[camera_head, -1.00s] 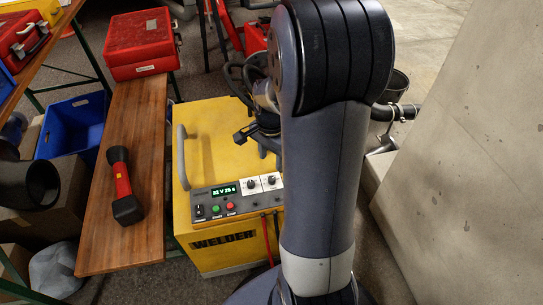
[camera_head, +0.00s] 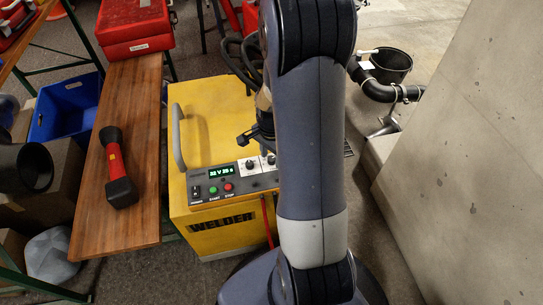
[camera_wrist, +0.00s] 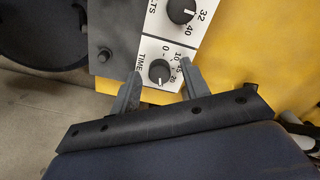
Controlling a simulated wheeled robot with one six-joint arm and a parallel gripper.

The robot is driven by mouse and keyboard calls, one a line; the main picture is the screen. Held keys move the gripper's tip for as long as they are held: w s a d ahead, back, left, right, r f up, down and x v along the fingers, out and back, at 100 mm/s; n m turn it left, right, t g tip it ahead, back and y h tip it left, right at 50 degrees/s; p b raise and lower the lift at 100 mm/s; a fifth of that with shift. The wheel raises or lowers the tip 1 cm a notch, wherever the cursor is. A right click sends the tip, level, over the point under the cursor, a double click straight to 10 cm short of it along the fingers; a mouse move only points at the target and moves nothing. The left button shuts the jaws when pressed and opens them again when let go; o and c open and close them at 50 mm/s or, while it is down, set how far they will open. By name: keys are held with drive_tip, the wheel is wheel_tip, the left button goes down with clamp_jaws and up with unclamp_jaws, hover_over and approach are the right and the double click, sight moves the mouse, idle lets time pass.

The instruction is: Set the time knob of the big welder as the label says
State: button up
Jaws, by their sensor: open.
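The big yellow welder (camera_head: 205,125) stands in the middle of the head view. Its front panel has a green display (camera_head: 222,171) that seems to read 32 V and a number of seconds too small to be sure of. The time knob (camera_wrist: 159,72) is black with a white mark, on a white plate lettered TIME. The volts knob (camera_wrist: 181,10) is above it in the wrist view. My gripper (camera_wrist: 160,80) is open, with one finger on each side of the time knob; I cannot tell whether they touch it. In the head view my arm hides much of it.
A white tag (camera_head: 368,52) by the black pipe (camera_head: 378,90) at right is unreadable. A wooden bench (camera_head: 125,215) with a red and black tool (camera_head: 117,170) stands left of the welder. A concrete wall (camera_head: 460,150) closes the right side.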

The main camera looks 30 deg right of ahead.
drive_tip(key=shift+c, duration=0.4)
clamp_jaws()
drive_tip(key=shift+n, duration=0.3)
drive_tip(key=n+p, duration=0.1)
drive_tip(key=n, duration=0.3)
drive_tip(key=n+p, duration=0.1)
drive_tip(key=n, duration=0.4)
drive_tip(key=shift+n, duration=0.4)
drive_tip(key=n, duration=0.6)
drive_tip(key=shift+p, duration=0.3)
drive_tip(key=n, duration=0.7)
drive_tip(key=shift+n, duration=0.3)
